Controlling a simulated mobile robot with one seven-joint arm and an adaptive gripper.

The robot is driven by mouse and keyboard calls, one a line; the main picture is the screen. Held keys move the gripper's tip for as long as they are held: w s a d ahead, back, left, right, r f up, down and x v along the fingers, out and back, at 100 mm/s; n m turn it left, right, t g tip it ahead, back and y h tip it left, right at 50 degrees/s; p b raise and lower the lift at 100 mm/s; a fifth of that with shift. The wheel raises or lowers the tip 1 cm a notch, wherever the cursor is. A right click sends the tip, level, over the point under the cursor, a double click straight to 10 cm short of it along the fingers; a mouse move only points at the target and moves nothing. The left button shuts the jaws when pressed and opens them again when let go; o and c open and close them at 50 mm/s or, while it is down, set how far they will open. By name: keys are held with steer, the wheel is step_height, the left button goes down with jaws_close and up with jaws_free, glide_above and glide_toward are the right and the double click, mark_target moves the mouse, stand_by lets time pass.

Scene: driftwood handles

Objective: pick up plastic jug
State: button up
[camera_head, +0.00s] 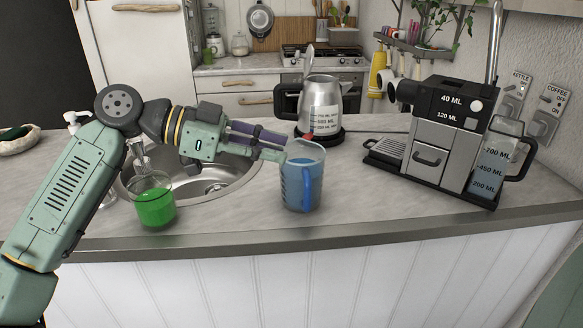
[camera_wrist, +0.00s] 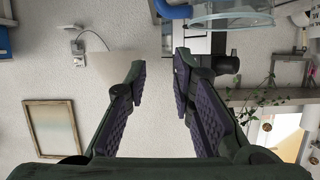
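The plastic jug (camera_head: 303,180) is a translucent blue pitcher with a blue handle facing the front. It stands upright on the counter near its front edge. My gripper (camera_head: 282,147) reaches in from the left, held level, with its fingertips by the upper left of the jug's rim. I cannot tell whether they touch it. In the wrist view my gripper (camera_wrist: 160,72) is open, its two dark padded fingers apart with nothing between them. Part of the jug (camera_wrist: 232,17) shows there at the top right, outside the finger gap.
A flask of green liquid (camera_head: 155,202) stands left of the jug, before the sink (camera_head: 215,180). A metal kettle (camera_head: 321,103) on its base is behind the jug. A coffee machine (camera_head: 440,140) with a water container (camera_head: 493,165) is at right. Counter just right of the jug is clear.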

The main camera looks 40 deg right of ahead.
steer(key=b, duration=0.2)
glide_toward(307, 207)
steer(key=d+r, duration=0.1)
steer(key=d, duration=0.2)
steer(key=x, duration=0.3)
steer(key=b+x, duration=0.1)
steer(key=x, duration=0.3)
steer(key=shift+s+f, duration=0.1)
steer(key=shift+s, duration=0.4)
steer(key=shift+c, duration=0.5)
jaws_close()
